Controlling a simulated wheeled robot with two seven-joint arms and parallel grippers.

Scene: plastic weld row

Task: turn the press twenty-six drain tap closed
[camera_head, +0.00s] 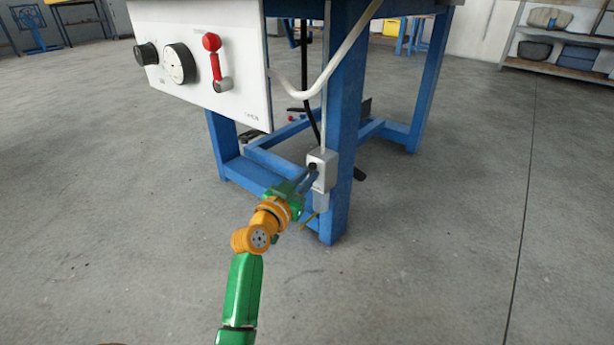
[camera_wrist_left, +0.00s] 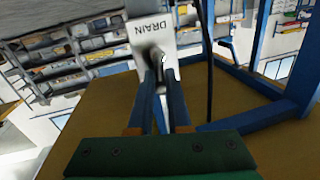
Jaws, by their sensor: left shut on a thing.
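The drain tap is a small grey-white box (camera_head: 325,168) fixed low on the blue front leg of the press table. In the left wrist view its plate reads DRAIN (camera_wrist_left: 150,33), upside down, with a dark handle (camera_wrist_left: 156,60) below the lettering. My left gripper (camera_head: 308,178) reaches the tap from the front left. In the left wrist view its two blue fingers (camera_wrist_left: 160,85) are shut on the handle, and their tips partly hide it. The exact angle of the handle is hard to tell. My right gripper is in neither view.
A white panel (camera_head: 235,100) with a red lever (camera_head: 213,62) and dials hangs above and left of the tap. The blue table leg (camera_head: 343,130) stands right behind the tap. A pale hose (camera_head: 341,55) and a black cable run above it. The floor around is clear.

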